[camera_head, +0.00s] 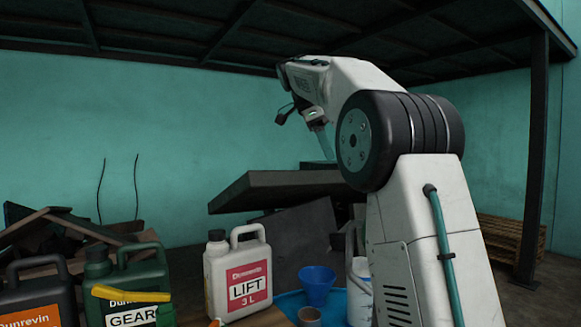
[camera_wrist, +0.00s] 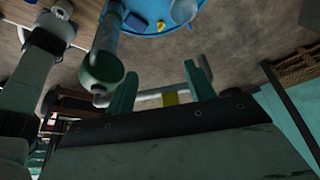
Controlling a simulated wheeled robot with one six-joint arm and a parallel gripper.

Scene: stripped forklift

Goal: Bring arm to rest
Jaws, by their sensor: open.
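My white arm is raised and bent at the right of the head view. Its forearm reaches left, and my gripper (camera_head: 321,137) points down from its end, above the dark slab. The wrist view shows two teal fingers of my gripper (camera_wrist: 163,80) spread apart, with nothing seen held between them. The space between them shows the floor and a pale bar with a yellow patch further off.
A white LIFT jug (camera_head: 238,278), green GEAR jug (camera_head: 128,285), dark jug (camera_head: 38,295), blue funnel (camera_head: 317,284) and brown cup (camera_head: 309,317) stand at the front. A dark tilted slab (camera_head: 275,188) lies behind. A post (camera_head: 535,150) stands right; a dark roof hangs overhead.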

